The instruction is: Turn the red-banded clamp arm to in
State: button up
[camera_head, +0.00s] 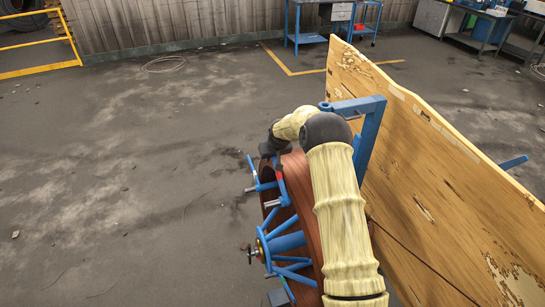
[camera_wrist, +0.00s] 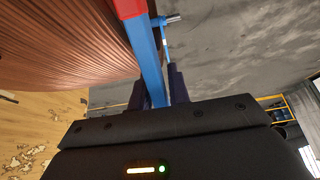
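The clamp arm (camera_wrist: 150,62) is a blue bar with a red band (camera_wrist: 129,8) near the top of the wrist view. It runs down between the two dark fingers of my gripper (camera_wrist: 160,88). The fingers lie close along both sides of the bar; whether they press on it is not clear. In the head view the red band (camera_head: 279,174) shows just below my dark gripper (camera_head: 270,152), at the upper rim of a blue-spoked wheel frame (camera_head: 285,243). My arm hides the fingertips and part of the clamp arm there.
The brown ribbed drum (camera_head: 305,210) stands behind the blue frame and fills the upper left of the wrist view. A tall wooden panel (camera_head: 430,160) stands close to the right of my arm. A blue bracket (camera_head: 368,125) rises beside it. The floor (camera_head: 120,190) to the left is open.

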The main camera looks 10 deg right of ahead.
jog(key=shift+o, duration=1.1)
jog(key=shift+f, duration=0.1)
jog(key=shift+w, duration=0.1)
jog(key=shift+a, duration=0.15)
jog(key=shift+s+r, duration=0.25)
jog(key=shift+r, duration=0.05)
jog(key=b+v, duration=0.5)
jog(key=v, duration=1.1)
jog(key=shift+r+b, duration=0.3)
jog(key=shift+r, duration=0.05)
